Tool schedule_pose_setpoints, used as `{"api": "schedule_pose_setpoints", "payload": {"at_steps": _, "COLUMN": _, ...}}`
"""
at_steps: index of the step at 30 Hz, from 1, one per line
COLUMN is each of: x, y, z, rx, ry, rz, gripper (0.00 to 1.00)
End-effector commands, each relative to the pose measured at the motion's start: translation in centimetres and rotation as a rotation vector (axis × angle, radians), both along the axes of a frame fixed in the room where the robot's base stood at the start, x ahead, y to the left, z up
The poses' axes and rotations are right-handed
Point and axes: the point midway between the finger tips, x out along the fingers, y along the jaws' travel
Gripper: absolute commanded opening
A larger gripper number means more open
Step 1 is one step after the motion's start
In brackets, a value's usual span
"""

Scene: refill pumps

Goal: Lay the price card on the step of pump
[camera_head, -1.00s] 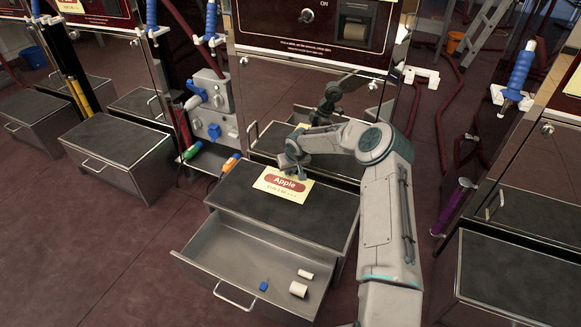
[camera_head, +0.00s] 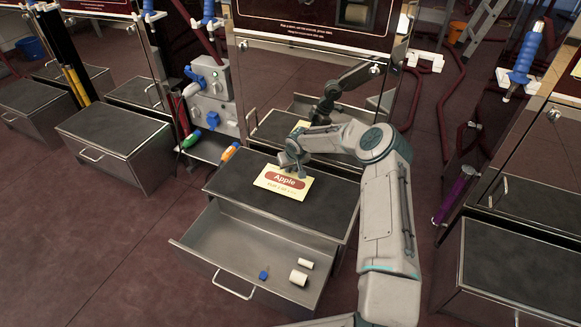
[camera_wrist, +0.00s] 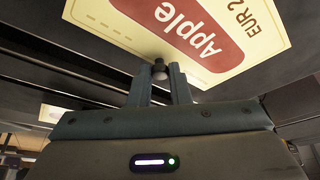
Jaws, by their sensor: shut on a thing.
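The price card (camera_head: 283,182) is a cream card with a red "Apple" label. In the head view it is over the dark top of the middle pump's step (camera_head: 232,183). I cannot tell whether it touches the top. My gripper (camera_head: 293,166) is shut on the card's far edge. In the wrist view the fingers (camera_wrist: 160,75) meet at the edge of the card (camera_wrist: 185,35), whose print appears upside down. Part of the step's top is hidden behind my arm.
The step's drawer (camera_head: 215,245) is pulled open and holds white cylinders (camera_head: 299,277) and a small blue piece (camera_head: 264,275). The pump's shiny front (camera_head: 290,80) rises behind the step. Another step (camera_head: 115,135) stands to the left, and one (camera_head: 520,250) to the right.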

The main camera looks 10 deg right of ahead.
Motion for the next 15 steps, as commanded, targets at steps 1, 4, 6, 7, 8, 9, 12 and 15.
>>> {"api": "schedule_pose_setpoints", "payload": {"at_steps": 1, "x": 0.0, "y": 0.0, "z": 0.0, "rx": 0.0, "ry": 0.0, "rz": 0.0, "gripper": 0.02}}
{"api": "schedule_pose_setpoints", "payload": {"at_steps": 4, "x": 0.0, "y": 0.0, "z": -0.07, "rx": 0.0, "ry": 0.0, "rz": 0.0, "gripper": 0.02}}
{"api": "schedule_pose_setpoints", "payload": {"at_steps": 6, "x": -0.01, "y": 0.01, "z": -0.2, "rx": 0.0, "ry": 0.0, "rz": 0.0, "gripper": 0.02}}
{"api": "schedule_pose_setpoints", "payload": {"at_steps": 7, "x": -0.01, "y": 0.01, "z": -0.26, "rx": 0.0, "ry": 0.0, "rz": 0.0, "gripper": 0.02}}
{"api": "schedule_pose_setpoints", "payload": {"at_steps": 8, "x": -0.01, "y": 0.01, "z": -0.34, "rx": 0.0, "ry": 0.0, "rz": 0.0, "gripper": 0.02}}
{"api": "schedule_pose_setpoints", "payload": {"at_steps": 9, "x": -0.01, "y": 0.01, "z": -0.45, "rx": 0.0, "ry": 0.001, "rz": 0.0, "gripper": 0.02}}
{"api": "schedule_pose_setpoints", "payload": {"at_steps": 12, "x": -0.01, "y": 0.01, "z": -0.71, "rx": 0.0, "ry": 0.0, "rz": 0.0, "gripper": 0.02}}
{"api": "schedule_pose_setpoints", "payload": {"at_steps": 15, "x": 0.0, "y": 0.01, "z": -0.95, "rx": 0.0, "ry": 0.0, "rz": 0.0, "gripper": 0.02}}
